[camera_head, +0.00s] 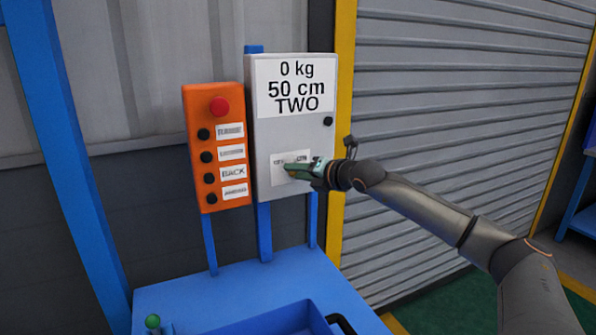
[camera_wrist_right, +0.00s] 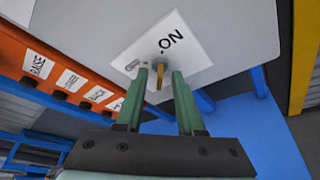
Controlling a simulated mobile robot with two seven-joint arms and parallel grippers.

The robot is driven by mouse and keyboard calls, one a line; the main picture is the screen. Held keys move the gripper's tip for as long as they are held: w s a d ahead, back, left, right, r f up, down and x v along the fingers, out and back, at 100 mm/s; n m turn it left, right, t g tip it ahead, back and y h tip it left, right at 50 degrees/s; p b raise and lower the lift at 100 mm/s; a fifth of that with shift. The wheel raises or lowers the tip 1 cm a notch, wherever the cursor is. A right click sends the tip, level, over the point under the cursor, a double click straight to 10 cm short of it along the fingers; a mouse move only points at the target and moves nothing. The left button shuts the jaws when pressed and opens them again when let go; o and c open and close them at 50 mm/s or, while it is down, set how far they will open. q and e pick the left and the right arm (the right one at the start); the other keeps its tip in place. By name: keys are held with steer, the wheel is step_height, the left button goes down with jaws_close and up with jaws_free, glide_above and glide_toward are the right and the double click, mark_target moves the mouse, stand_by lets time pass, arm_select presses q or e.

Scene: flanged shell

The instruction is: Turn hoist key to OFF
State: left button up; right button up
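The grey hoist control box (camera_head: 290,130) has a white label plate (camera_head: 277,172) on its lower front, partly hidden by my right gripper (camera_head: 292,168). In the right wrist view, a small brass-coloured key (camera_wrist_right: 161,74) stands out from this plate, and "ON" is printed beside it. The green fingers of my right gripper (camera_wrist_right: 167,74) are apart, with the key between their tips. The OFF marking is not readable. My left gripper is in neither view.
An orange button panel (camera_head: 217,150) with a red button (camera_head: 219,107) stands just left of the box. The display (camera_head: 296,88) reads 0 kg, 50 cm, TWO. A blue table (camera_head: 240,285) lies below. A yellow post (camera_head: 343,100) and grey shutter (camera_head: 450,90) are to the right.

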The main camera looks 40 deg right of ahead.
steer(key=shift+c, duration=0.2)
jaws_close()
stand_by(0.5)
steer(key=n+h+b, duration=0.2)
steer(key=n, duration=0.2)
steer(key=n+g+h+b, duration=0.1)
steer(key=n+h+b, duration=0.2)
steer(key=n, duration=0.1)
steer(key=n+g+h+b, duration=0.1)
steer(key=n+h+b, duration=0.1)
steer(key=n, duration=0.2)
steer(key=shift+w+a+h+b, duration=0.1)
steer(key=shift+a+h+b, duration=0.25)
steer(key=shift+h+b, duration=0.05)
stand_by(0.4)
steer(key=shift+r, duration=0.1)
